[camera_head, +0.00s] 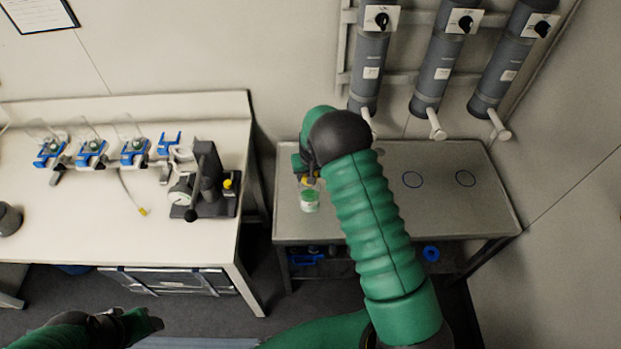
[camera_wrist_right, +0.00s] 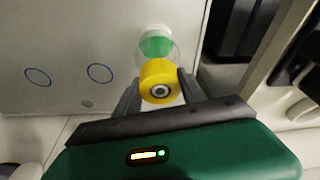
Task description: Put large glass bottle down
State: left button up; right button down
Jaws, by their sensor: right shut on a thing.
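The large glass bottle is clear, with green contents and a yellow cap; its lower part (camera_head: 310,203) shows in the head view over the left part of the grey metal table (camera_head: 350,222). In the right wrist view, the fingers of my right gripper (camera_wrist_right: 158,92) are shut around the yellow cap (camera_wrist_right: 160,70), and the green contents (camera_wrist_right: 157,46) show beyond it. My arm partly hides the grip in the head view. I cannot tell whether the bottle touches the tabletop. My left gripper (camera_head: 142,323) is at the bottom left, dark and partly seen, its fingers unclear.
Blue circles (camera_head: 412,180) mark the clear right part of the tabletop. Several grey cylinders (camera_head: 370,72) with white spouts hang on the wall behind. A white bench (camera_head: 110,240) stands left across a gap, carrying blue-clamped glassware (camera_head: 92,150) and a dark press-like device (camera_head: 208,182).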

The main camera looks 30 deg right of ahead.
aim_at(309, 191)
jog(key=shift+d, duration=0.5)
jog(key=shift+a+f+p, duration=0.15)
jog(key=shift+f+p, duration=0.45)
jog(key=shift+f, duration=0.35)
jog(key=shift+x, duration=0.8)
jog(key=shift+s+a, duration=0.1)
jog(key=shift+a, duration=0.05)
jog(key=c, duration=0.7)
grip_release()
jog(key=shift+s, duration=0.1)
